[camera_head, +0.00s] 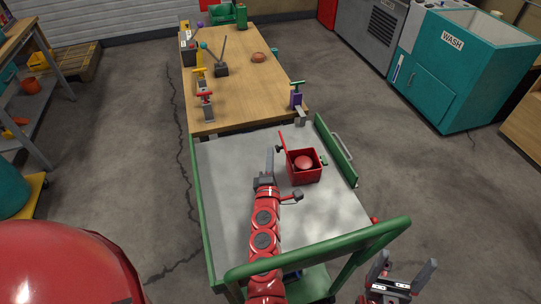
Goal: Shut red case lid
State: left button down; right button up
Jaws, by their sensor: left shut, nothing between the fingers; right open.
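The small red case (306,178) sits on the grey top of a green-framed cart. Its lid (284,147) stands up, open, along the case's left side. A round reddish thing (304,162) lies inside the case. My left gripper (270,162) is shut and empty, just left of the lid, with its fingers pointing towards the far end of the cart. I cannot tell whether it touches the lid. My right gripper (404,268) is open and empty, outside the cart at the lower right.
The cart (232,195) has raised green sides and a green handle (330,244) nearest me. A wooden workbench (240,102) with tools and clamps adjoins its far end. A teal wash station (445,75) stands at the upper right. The cart top right of the case is mostly clear.

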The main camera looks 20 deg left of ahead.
dwell(0.3)
pick_arm(q)
jog(key=shift+d+r+m+p, duration=0.2)
jog(key=shift+r+m+p, duration=0.15)
jog(key=shift+p, duration=0.3)
